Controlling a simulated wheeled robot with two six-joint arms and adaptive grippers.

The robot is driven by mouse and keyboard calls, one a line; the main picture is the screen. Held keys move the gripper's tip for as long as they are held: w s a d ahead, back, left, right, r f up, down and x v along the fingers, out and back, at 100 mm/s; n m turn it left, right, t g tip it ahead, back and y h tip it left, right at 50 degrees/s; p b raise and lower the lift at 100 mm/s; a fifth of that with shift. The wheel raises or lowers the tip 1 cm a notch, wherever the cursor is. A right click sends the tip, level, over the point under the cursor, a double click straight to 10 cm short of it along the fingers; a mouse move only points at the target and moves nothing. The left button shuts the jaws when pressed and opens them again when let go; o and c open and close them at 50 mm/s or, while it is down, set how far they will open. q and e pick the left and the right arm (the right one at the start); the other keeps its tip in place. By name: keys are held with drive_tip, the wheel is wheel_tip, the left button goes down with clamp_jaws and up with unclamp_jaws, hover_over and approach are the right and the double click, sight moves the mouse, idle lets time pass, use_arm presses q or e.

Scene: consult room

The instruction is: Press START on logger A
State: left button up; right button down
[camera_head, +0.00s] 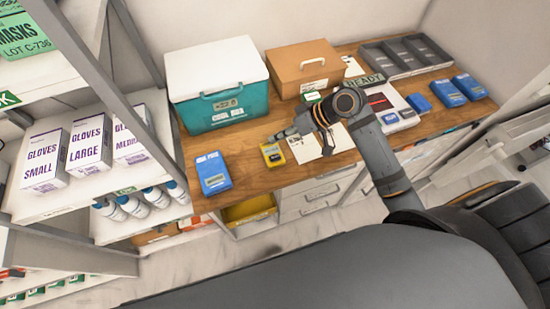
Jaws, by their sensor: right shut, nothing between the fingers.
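A small yellow device (272,154) with a dark screen lies on the wooden counter (250,178), left of centre. It looks like a logger, but I cannot read a letter or START on it. My right gripper (278,137) is shut and empty, with its fingertips pointing left, just behind or above the yellow device; I cannot tell whether they touch it. Small white-and-blue devices (390,118) lie right of my right arm; their labels are too small to read. My left gripper is not in view.
A teal cooler (215,105) with a white lid and a brown case (303,63) stand at the back. A blue pack (212,172) lies at the left, and more blue packs (446,93) at the right. A grey divided tray (405,55) is back right. White paper (322,144) lies under my right arm.

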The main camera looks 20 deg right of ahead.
drive_tip(key=b, duration=0.5)
hover_over(278, 157)
wheel_tip(278, 157, down, 6)
drive_tip(key=shift+r, duration=0.2)
drive_tip(key=shift+f+b, duration=0.3)
drive_tip(key=shift+f, duration=0.55)
drive_tip(key=shift+f, duration=0.4)
drive_tip(key=shift+f, duration=0.5)
idle(0.6)
drive_tip(key=shift+r+p, duration=0.8)
drive_tip(key=shift+r, duration=0.15)
